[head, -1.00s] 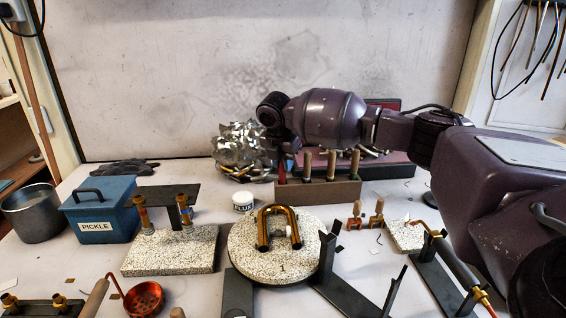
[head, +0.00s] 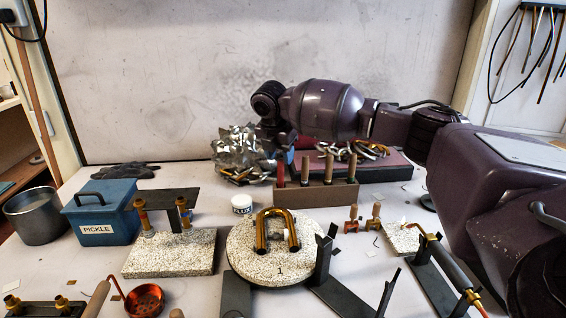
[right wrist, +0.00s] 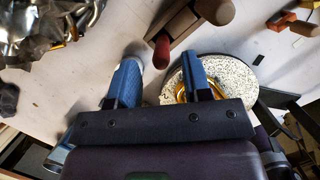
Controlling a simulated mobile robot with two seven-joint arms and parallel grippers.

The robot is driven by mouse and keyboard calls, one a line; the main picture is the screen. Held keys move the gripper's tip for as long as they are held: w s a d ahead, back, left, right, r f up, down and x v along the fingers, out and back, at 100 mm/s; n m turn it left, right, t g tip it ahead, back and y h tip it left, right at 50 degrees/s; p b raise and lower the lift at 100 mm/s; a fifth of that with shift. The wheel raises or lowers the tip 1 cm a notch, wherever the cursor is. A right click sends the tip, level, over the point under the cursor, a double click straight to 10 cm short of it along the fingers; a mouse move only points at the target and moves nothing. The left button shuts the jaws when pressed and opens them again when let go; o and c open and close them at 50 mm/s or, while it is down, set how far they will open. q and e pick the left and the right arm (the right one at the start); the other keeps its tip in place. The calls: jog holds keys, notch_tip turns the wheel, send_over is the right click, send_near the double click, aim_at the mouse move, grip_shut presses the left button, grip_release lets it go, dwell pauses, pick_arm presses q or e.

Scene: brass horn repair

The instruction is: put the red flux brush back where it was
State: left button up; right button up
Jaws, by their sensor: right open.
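The red flux brush (head: 281,173) stands handle-up in the leftmost slot of the brown rack (head: 318,194). In the right wrist view its red handle end (right wrist: 161,52) shows beside the rack's wooden handles, in the space ahead of the fingers. My right gripper (right wrist: 160,75) is open, with its two blue fingers apart and nothing held between them. In the head view my right gripper (head: 287,146) is above and just behind the brush, its fingers partly hidden. My left gripper is not in view.
Crumpled foil (head: 240,145) lies to the left, and a white flux jar (head: 242,203) stands in front. A round speckled block (head: 255,265) bears a brass U-tube (head: 278,230). A blue pickle box (head: 100,215) is at left.

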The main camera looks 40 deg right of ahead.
jog(key=w+p+v, duration=0.1)
jog(key=v, duration=0.6)
jog(key=shift+s+r, duration=0.45)
jog(key=shift+s, duration=0.1)
